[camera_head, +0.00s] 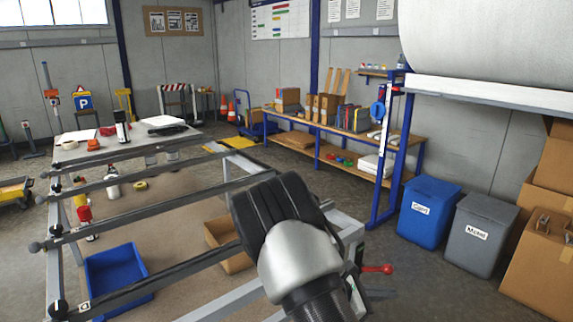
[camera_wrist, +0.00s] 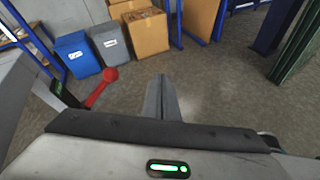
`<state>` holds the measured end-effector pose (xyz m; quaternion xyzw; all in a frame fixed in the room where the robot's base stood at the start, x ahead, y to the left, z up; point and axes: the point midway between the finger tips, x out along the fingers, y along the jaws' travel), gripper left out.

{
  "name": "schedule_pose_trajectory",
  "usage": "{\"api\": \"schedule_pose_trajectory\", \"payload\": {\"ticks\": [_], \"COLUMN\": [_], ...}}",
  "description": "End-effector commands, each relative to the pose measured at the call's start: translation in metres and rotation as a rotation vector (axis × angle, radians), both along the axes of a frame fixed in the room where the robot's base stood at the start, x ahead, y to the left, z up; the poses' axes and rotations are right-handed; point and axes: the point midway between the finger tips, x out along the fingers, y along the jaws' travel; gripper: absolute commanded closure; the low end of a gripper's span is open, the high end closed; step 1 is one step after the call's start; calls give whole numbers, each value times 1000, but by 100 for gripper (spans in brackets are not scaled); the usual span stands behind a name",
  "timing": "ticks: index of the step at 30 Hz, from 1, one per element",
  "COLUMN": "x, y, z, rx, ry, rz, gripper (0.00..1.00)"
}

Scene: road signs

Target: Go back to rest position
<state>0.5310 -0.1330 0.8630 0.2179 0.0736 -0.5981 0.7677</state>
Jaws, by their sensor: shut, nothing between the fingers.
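My gripper (camera_wrist: 160,82) shows in the wrist view, its two grey fingers together with nothing between them. It points out over bare grey floor. In the head view my arm reaches up in front of the metal rail frame (camera_head: 150,203), and I cannot make out the fingertips there. A lever with a red knob (camera_head: 377,269) is just right of my arm; it also shows left of my fingers in the wrist view (camera_wrist: 110,74). The fingers are apart from it.
A blue bin (camera_head: 429,212) and a grey bin (camera_head: 480,235) stand at the right beside cardboard boxes (camera_head: 541,254). A long workbench (camera_head: 340,133) lines the back wall. A blue crate (camera_head: 117,272) lies under the rails. Open floor lies between frame and bins.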

Motion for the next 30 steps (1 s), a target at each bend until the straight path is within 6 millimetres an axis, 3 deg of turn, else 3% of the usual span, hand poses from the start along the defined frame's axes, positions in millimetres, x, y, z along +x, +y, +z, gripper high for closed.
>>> {"api": "schedule_pose_trajectory", "payload": {"ticks": [1, 8, 18, 24, 30], "x": [-13, -79, -173, -216, -242], "y": [-3, 6, 55, 89, 113], "z": [21, 88, 178, 215, 237], "rx": [82, 439, 960, 1210, 1375], "ry": [-64, -317, -659, -809, -904], "rz": [-86, -444, -854, -996, -1065], "gripper": [100, 100, 100, 100, 100]}}
